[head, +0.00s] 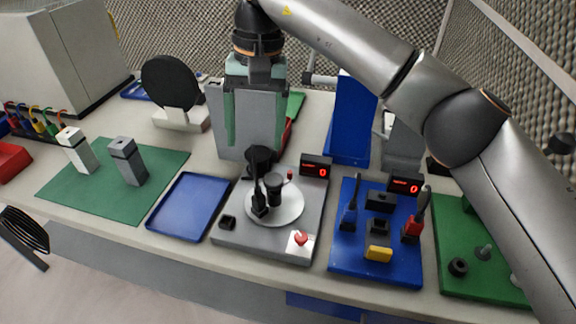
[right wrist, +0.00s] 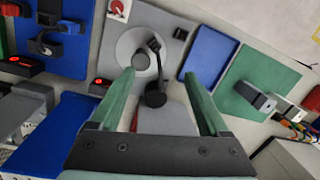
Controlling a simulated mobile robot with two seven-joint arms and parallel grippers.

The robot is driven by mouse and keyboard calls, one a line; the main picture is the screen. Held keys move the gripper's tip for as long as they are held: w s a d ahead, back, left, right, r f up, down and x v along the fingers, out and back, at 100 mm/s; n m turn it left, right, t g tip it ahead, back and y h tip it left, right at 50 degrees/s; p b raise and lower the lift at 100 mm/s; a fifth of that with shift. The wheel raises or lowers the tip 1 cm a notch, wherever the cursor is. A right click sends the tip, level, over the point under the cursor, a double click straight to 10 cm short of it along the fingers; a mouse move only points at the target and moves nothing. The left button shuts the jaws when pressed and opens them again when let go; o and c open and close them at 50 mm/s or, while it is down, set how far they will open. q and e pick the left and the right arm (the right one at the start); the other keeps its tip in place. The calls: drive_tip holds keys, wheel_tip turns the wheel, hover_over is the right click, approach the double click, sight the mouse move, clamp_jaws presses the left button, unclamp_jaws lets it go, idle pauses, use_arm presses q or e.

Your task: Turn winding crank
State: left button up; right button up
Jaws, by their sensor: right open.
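A grey station (head: 229,239) holds a pale round plate (head: 292,209) with a black cylinder (head: 274,186) on it. A black arm with a round black head (head: 260,158) rises at the back of the plate. It also shows in the right wrist view (right wrist: 155,98). I cannot tell for certain which part is the winding crank. A small red knob (head: 290,174) stands at the plate's back right. My right gripper (head: 256,145) points down with its teal fingers apart, above and behind the plate. In the wrist view the black head lies between the fingers (right wrist: 158,65), with no contact visible. My left gripper is not in view.
A blue tray (head: 190,206) and a green mat (head: 60,188) with two grey blocks lie to the left. A blue board (head: 345,262) with connectors and a green board (head: 460,285) lie to the right. A grey upright panel (head: 222,140) and blue stand (head: 350,125) are behind.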

sight(273, 179)
drive_tip(key=shift+t+h, duration=0.3)
drive_tip(key=shift+h, duration=0.3)
drive_tip(key=f, duration=0.3)
drive_tip(key=d+f, duration=0.1)
drive_tip(key=f, duration=0.3)
drive_tip(key=w+d+f, duration=0.1)
drive_tip(key=f, duration=0.2)
drive_tip(key=shift+w+d+f+b, duration=0.1)
drive_tip(key=shift+d+f+b, duration=0.2)
drive_tip(key=shift+b, duration=0.1)
clamp_jaws()
